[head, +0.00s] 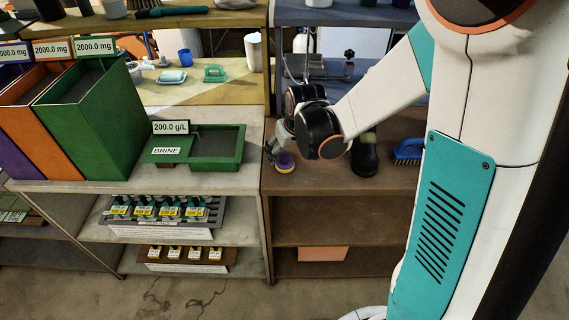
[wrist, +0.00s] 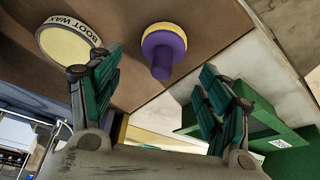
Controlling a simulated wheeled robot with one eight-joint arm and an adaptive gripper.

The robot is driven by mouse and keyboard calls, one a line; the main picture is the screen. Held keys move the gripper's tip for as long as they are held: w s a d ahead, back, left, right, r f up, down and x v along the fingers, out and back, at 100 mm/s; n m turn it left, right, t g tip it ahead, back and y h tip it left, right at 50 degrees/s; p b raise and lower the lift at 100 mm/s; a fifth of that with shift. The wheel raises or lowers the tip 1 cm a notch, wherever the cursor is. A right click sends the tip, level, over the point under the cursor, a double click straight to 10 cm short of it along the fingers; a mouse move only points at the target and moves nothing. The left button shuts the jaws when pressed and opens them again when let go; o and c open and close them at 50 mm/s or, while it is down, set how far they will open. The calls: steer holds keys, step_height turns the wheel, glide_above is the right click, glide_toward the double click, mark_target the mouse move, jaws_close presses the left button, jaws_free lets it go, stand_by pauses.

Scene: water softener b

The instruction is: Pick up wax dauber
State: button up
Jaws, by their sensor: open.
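The wax dauber has a purple handle and a yellow round pad. It stands on the brown shelf top near its left edge in the head view (head: 285,163). In the wrist view the dauber (wrist: 164,48) is seen with its handle pointing toward my gripper. My gripper (wrist: 160,76) is open and empty, with its green-padded fingers on either side of the dauber's line, a little short of it and apart from it. In the head view my gripper (head: 274,147) is just above and left of the dauber, partly hidden by my wrist.
A round boot wax tin (wrist: 68,42) lies beside my left finger in the wrist view. A green brine tray (head: 216,147) sits on the grey bench to the left. A dark boot (head: 364,158) and a blue brush (head: 408,151) stand right of my wrist.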

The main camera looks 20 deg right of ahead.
mark_target(286, 154)
steer(key=b+x, duration=0.1)
steer(key=x, duration=0.3)
steer(key=shift+s+f+b, duration=0.15)
steer(key=shift+s+b, duration=0.2)
steer(key=shift+s, duration=0.1)
steer(key=shift+w+f, duration=0.25)
steer(key=shift+f, duration=0.1)
steer(key=shift+r, duration=0.1)
steer(key=shift+s, duration=0.1)
steer(key=shift+c, duration=0.6)
steer(key=c, duration=1.1)
steer(key=shift+r, duration=0.1)
step_height(286, 154, up, 20)
steer(key=p, duration=0.6)
